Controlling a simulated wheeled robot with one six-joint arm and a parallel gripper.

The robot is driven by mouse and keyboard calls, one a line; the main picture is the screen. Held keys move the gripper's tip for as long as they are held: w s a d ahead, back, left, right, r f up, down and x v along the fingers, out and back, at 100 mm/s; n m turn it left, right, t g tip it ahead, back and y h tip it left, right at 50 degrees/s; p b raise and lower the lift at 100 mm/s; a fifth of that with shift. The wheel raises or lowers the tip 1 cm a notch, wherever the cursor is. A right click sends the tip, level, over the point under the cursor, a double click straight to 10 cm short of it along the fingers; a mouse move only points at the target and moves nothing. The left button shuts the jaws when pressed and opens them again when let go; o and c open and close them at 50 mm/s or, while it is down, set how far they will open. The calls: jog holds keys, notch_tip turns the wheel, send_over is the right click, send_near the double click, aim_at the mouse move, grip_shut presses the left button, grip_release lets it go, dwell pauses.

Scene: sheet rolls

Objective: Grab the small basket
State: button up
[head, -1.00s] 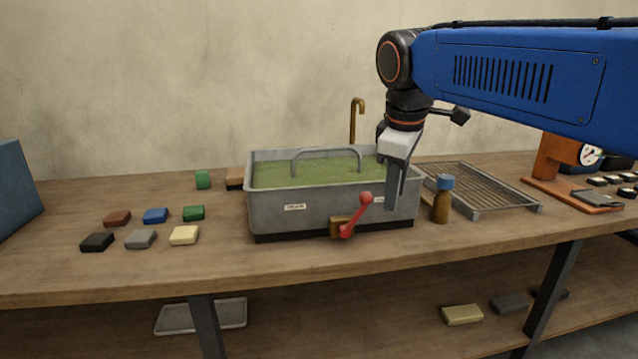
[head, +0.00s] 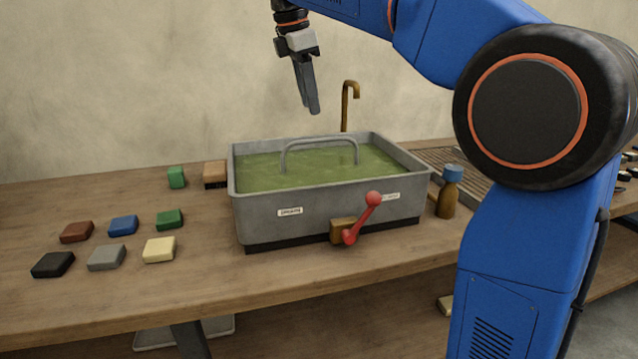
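A grey arched handle (head: 320,143) stands up out of the green liquid in a grey rectangular tank (head: 262,213). What the handle joins to is hidden under the liquid, so I cannot see a basket body. My gripper (head: 314,110) hangs in the air above the handle, clear of it, with its fingers pointing down. The fingers overlap from this side, so their opening cannot be told. Nothing shows in them.
A red lever (head: 362,219) sticks out from the tank's front. A brass tap (head: 347,105) rises behind. A brown bottle with a blue cap (head: 447,195) and a wire rack stand right, partly behind my arm. Several small coloured blocks (head: 159,250) lie left.

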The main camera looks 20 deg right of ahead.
aim_at(336, 138)
jog(key=x, duration=1)
jog(key=shift+s+d, duration=0.1)
jog(key=shift+d+x, duration=0.15)
jog(key=shift+x, duration=1.2)
jog(key=shift+d+x, duration=0.1)
jog(key=shift+x, duration=1.3)
jog(key=shift+s, duration=0.15)
grip_shut()
jog(key=shift+r, duration=0.1)
